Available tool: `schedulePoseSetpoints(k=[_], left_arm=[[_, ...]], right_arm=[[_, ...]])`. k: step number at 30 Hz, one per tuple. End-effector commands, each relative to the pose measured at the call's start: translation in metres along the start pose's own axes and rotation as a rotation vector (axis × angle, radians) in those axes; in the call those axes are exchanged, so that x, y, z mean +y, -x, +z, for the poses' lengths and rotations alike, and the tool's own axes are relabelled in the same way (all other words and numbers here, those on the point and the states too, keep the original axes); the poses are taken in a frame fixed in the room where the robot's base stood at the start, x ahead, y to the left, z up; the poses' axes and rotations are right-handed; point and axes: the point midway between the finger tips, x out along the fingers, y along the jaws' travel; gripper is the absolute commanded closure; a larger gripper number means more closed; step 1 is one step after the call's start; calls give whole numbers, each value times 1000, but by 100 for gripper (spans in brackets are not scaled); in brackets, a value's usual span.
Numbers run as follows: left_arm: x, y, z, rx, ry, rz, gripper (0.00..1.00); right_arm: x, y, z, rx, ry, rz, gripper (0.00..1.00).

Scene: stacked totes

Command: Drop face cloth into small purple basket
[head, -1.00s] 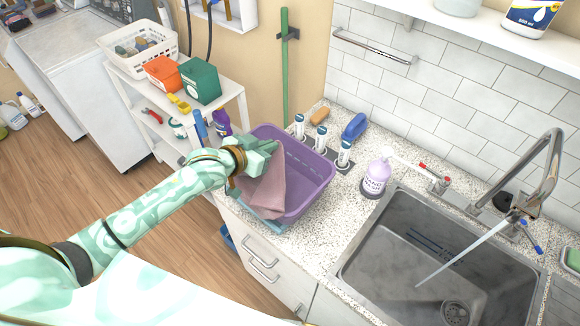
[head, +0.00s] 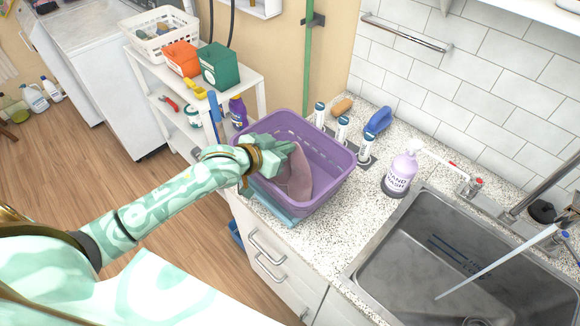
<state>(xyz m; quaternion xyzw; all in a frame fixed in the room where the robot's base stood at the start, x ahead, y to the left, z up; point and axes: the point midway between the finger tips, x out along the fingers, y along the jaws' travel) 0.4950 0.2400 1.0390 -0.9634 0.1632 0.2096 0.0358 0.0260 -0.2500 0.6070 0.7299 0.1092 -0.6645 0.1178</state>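The small purple basket (head: 325,188) stands on the speckled counter, left of the sink. The pinkish-mauve face cloth (head: 298,180) hangs down inside the basket's near left part, its upper end at my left gripper's fingertips. My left gripper (head: 284,149) reaches over the basket's left rim and appears shut on the cloth's upper end. The fingers partly hide the grip and the left rim. Whether the cloth's lower end touches the basket floor is hard to tell. My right gripper is not in view.
A blue folded item (head: 268,203) lies under the basket's near left edge. Several white-labelled tubes (head: 343,130), a blue brush (head: 378,119) and a hand wash bottle (head: 401,171) stand nearby.

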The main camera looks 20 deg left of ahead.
Motion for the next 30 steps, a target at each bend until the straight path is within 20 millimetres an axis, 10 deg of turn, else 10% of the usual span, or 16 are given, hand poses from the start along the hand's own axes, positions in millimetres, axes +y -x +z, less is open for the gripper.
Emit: schedulePoseSetpoints(k=[3,9,12,18,22,30], left_arm=[[0,0,0,0,0,0,71],[0,0,0,0,0,0,71],[0,0,0,0,0,0,44],[0,0,0,0,0,1,44],[0,0,0,0,0,1,13],[0,0,-1,-1,0,1,13]], right_arm=[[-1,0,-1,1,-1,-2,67],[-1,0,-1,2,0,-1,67],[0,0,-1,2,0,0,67],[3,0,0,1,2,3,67],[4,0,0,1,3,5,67],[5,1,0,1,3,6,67]])
